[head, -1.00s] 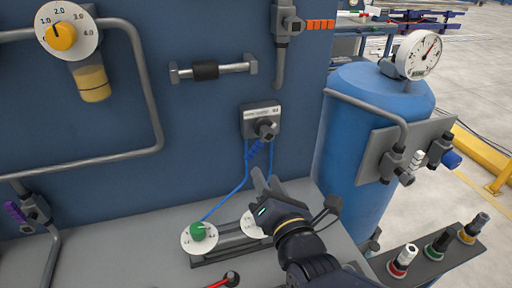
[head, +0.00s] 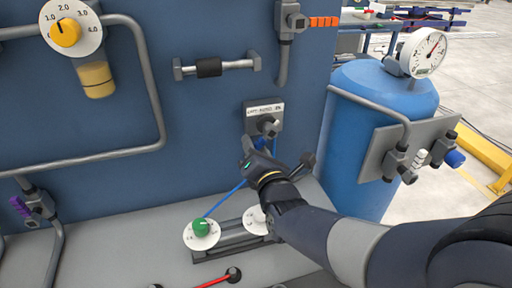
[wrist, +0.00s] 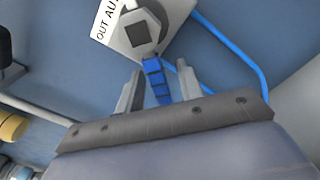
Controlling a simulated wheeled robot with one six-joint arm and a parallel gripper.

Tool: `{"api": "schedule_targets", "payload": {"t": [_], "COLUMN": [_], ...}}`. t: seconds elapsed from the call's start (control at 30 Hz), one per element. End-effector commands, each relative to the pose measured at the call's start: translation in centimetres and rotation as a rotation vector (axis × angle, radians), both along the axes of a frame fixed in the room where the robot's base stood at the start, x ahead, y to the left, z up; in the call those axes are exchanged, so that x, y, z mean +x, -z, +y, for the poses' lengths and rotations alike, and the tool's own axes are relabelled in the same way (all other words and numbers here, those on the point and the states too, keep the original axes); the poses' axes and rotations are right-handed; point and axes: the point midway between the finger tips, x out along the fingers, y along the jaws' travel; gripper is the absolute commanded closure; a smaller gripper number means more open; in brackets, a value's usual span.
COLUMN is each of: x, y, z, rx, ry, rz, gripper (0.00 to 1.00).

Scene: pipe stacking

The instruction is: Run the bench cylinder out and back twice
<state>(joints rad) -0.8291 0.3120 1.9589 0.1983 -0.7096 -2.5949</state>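A grey valve block (head: 262,114) with a white label is on the blue panel; its grey hub also shows in the wrist view (wrist: 139,36), beside lettering like "OUT AU". Its blue lever (wrist: 156,80) hangs down between my gripper's (wrist: 158,88) two fingers, which are open with gaps beside it. In the head view my gripper (head: 249,147) is just below the valve and hides most of the lever. Blue tubes (head: 228,195) run down from the valve to the bench. A dark rail unit (head: 232,242) there carries a green knob (head: 201,228) and two white dials. No moving cylinder rod is distinguishable.
A grey rod with a black sleeve (head: 208,67) is mounted above the valve. A blue tank (head: 362,140) with a gauge (head: 421,52) stands right of the panel. A red lever (head: 218,280) lies at the bench front. Grey pipes (head: 150,85) run at left.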

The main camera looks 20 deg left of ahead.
Motion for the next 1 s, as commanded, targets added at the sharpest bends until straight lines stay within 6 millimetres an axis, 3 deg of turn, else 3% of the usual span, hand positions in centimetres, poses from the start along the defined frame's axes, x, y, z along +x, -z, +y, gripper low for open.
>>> {"api": "schedule_targets", "payload": {"t": [0.13,0.57,1.0], "x": [-0.01,-0.02,0.02], "y": [-0.01,-0.02,0.04], "z": [-0.02,-0.04,-0.12], "rx": [0.0,0.0,-0.001], "ry": [0.0,0.0,0.001], "rz": [0.0,0.0,-0.002], "gripper": [0.65,1.0,1.0]}}
